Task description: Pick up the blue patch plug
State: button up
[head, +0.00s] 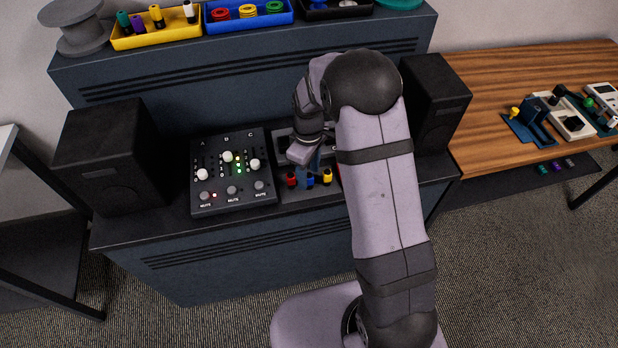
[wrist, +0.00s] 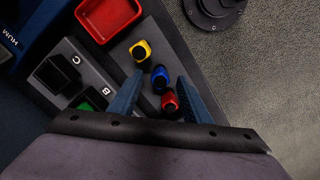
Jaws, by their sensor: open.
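The blue patch plug (wrist: 159,76) stands in the wrist view between a yellow plug (wrist: 141,51) and a red plug (wrist: 169,101). My gripper (wrist: 161,82) is open, with one finger on each side of the blue and red plugs. The blue plug is near the fingertips, and I see no finger closed on it. In the head view my gripper (head: 307,165) is low over the row, where the red plug (head: 291,179), blue plug (head: 309,182) and yellow plug (head: 327,177) show. My arm hides part of the area behind them.
A red tray (wrist: 136,10) and a grey panel (wrist: 85,60) with black and green sockets lie left of the plugs in the wrist view. The slider box (head: 233,190) is left of the plugs in the head view. Black speakers (head: 110,155) (head: 436,95) flank the desk.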

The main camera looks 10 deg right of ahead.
aim_at(309, 174)
jog(key=shift+f, duration=1.1)
grip_shut()
jog(key=shift+r, duration=0.1)
notch_tip(309, 174, up, 10)
jog(key=b, duration=0.2)
jog(key=shift+b, duration=0.3)
notch_tip(309, 174, up, 5)
jog(key=p, duration=0.4)
jog(key=shift+p, duration=0.3)
jog(key=shift+w, duration=0.1)
